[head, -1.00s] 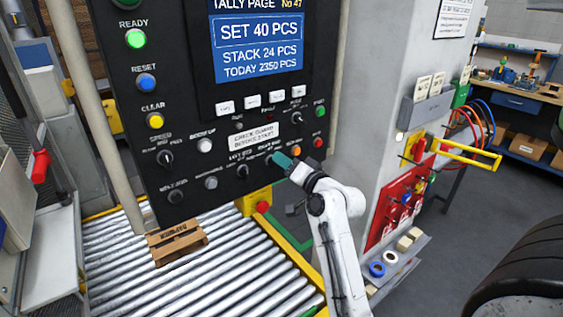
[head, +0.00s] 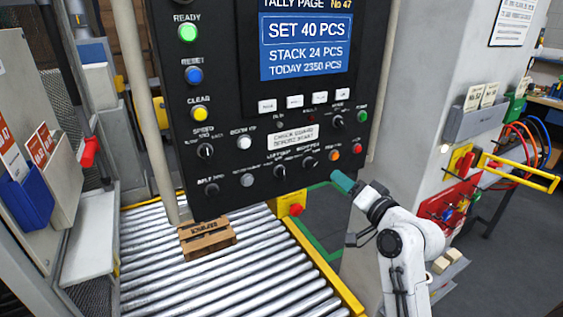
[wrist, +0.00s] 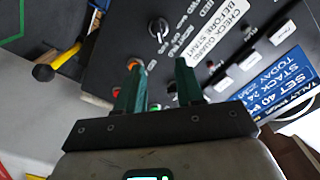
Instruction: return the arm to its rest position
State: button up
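My white arm (head: 405,250) rises from the lower right in the head view, bent at a joint. My gripper (head: 342,182) has teal fingers pointing up and left at the lower right corner of the black control panel (head: 225,105). In the wrist view my gripper (wrist: 158,68) shows two green fingers apart, with nothing held between them. The panel's knobs and buttons lie beyond the fingertips, and I see no contact. The lower part of my arm is cut off by the picture edge.
A roller conveyor (head: 270,285) with a small wooden pallet (head: 207,238) lies below the panel. A yellow box with a red button (head: 295,208) stands at its edge. A grey pillar carries a red board (head: 452,200) and a yellow bar (head: 525,172) to the right.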

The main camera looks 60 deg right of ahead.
jog(key=w+a+f+n+g+y, duration=0.2)
jog(key=w+a+f+n+y, duration=0.15)
jog(key=a+f, duration=0.45)
jog(key=w+a+f+n+g+y, duration=0.2)
jog(key=a+f+n+y, duration=0.15)
jog(key=a+f, duration=0.4)
jog(key=s+a+f+n+g+y, duration=0.2)
jog(key=s+a+f+n+g, duration=0.5)
jog(key=a, duration=0.8)
jog(key=s+f+g, duration=0.3)
jog(key=s+f, duration=0.2)
jog(key=s, duration=0.1)
jog(key=shift+s+a+f+n, duration=0.25)
jog(key=shift+a+f+n, duration=0.1)
jog(key=shift+f+n, duration=0.05)
